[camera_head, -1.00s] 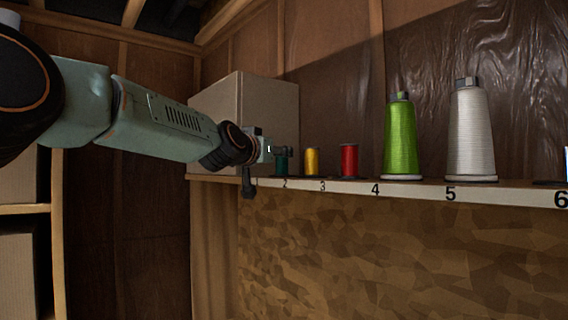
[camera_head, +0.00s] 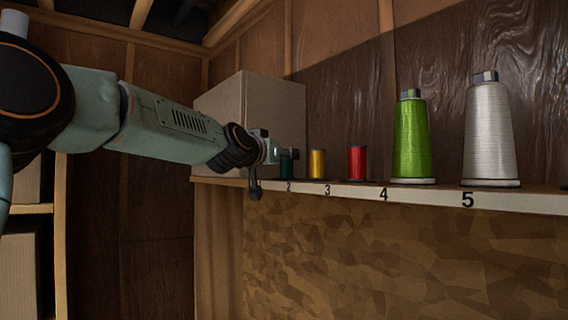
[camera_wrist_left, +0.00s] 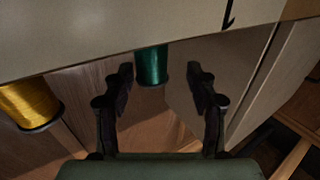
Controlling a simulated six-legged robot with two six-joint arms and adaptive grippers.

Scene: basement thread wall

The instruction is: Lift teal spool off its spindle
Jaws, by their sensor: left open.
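The teal spool (camera_head: 287,170) stands upright on the shelf near label 2 in the head view, mostly hidden by my left gripper (camera_head: 287,156). In the left wrist view the teal spool (camera_wrist_left: 152,64) shows ahead of the gripper. My left gripper (camera_wrist_left: 161,76) is open and empty, with its two dark fingers apart. The spool appears in the gap between the fingertips, nearer the finger on the picture's left. I cannot tell whether it is within their reach. The spindle is hidden. My right gripper is not in view.
The numbered shelf (camera_head: 360,194) also holds a yellow spool (camera_head: 317,164), a red spool (camera_head: 357,163), a green cone (camera_head: 411,140) and a white cone (camera_head: 489,130). The yellow spool (camera_wrist_left: 30,105) also shows in the wrist view. A large cardboard box (camera_head: 275,110) stands behind the gripper.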

